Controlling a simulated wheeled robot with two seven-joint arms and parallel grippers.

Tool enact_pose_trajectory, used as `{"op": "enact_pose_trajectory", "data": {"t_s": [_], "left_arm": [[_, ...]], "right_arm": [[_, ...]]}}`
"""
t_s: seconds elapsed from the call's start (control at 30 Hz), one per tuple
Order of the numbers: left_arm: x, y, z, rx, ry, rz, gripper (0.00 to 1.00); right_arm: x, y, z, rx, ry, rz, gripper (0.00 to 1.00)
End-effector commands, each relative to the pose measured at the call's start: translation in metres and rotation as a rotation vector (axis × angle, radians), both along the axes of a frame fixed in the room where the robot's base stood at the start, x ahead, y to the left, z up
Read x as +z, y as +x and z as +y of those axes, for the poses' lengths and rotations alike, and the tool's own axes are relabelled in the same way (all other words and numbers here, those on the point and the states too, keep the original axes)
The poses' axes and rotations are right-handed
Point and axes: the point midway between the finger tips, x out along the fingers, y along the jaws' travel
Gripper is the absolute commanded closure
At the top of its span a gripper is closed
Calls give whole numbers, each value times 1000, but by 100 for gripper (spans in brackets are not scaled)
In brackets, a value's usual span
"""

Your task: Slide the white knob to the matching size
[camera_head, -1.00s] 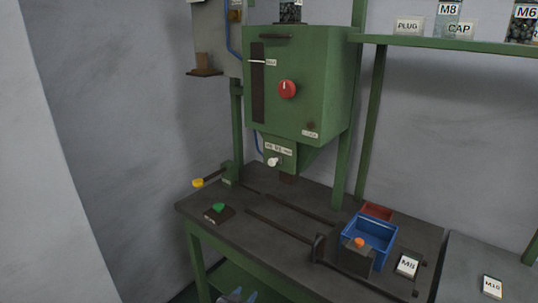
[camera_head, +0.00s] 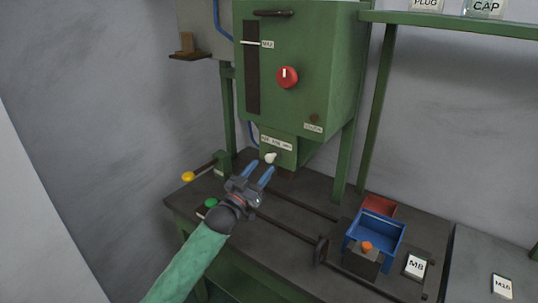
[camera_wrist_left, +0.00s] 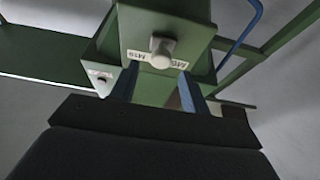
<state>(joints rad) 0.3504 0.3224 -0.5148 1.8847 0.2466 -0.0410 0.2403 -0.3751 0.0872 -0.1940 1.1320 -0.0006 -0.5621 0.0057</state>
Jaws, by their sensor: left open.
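The white knob (camera_head: 270,157) sits on the lower front of the green machine (camera_head: 300,80), just below a white size label strip (camera_head: 277,143). In the left wrist view the knob (camera_wrist_left: 161,52) stands at the middle of the strip, with "M10" at the left end and a partly covered label at the right. My left gripper (camera_head: 262,174) is open and empty, just below the knob with its blue fingers pointing up at it. In the left wrist view the fingers (camera_wrist_left: 156,92) lie on either side below the knob, apart from it. My right gripper is not in view.
A card reading M8 (camera_head: 415,266) lies on the dark bench beside a blue bin (camera_head: 376,237) and a red bin (camera_head: 379,206). A yellow-tipped lever (camera_head: 189,176) and a green button (camera_head: 211,202) are left of my gripper.

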Motion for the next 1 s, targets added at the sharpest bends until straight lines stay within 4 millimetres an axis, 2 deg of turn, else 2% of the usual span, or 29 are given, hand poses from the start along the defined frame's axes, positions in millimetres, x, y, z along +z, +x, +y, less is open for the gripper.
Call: {"op": "enact_pose_trajectory", "data": {"t_s": [0.07,0.4,0.6,0.87,1.0], "left_arm": [[9,8,-6,0,0,0,54],[21,36,-26,1,0,0,54],[21,42,-30,0,1,1,54],[21,42,-30,0,1,1,54],[21,42,-30,1,0,1,81]], "right_arm": [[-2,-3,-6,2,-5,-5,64],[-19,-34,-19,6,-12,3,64],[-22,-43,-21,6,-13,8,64],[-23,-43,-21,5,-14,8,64],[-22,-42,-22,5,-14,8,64]]}}
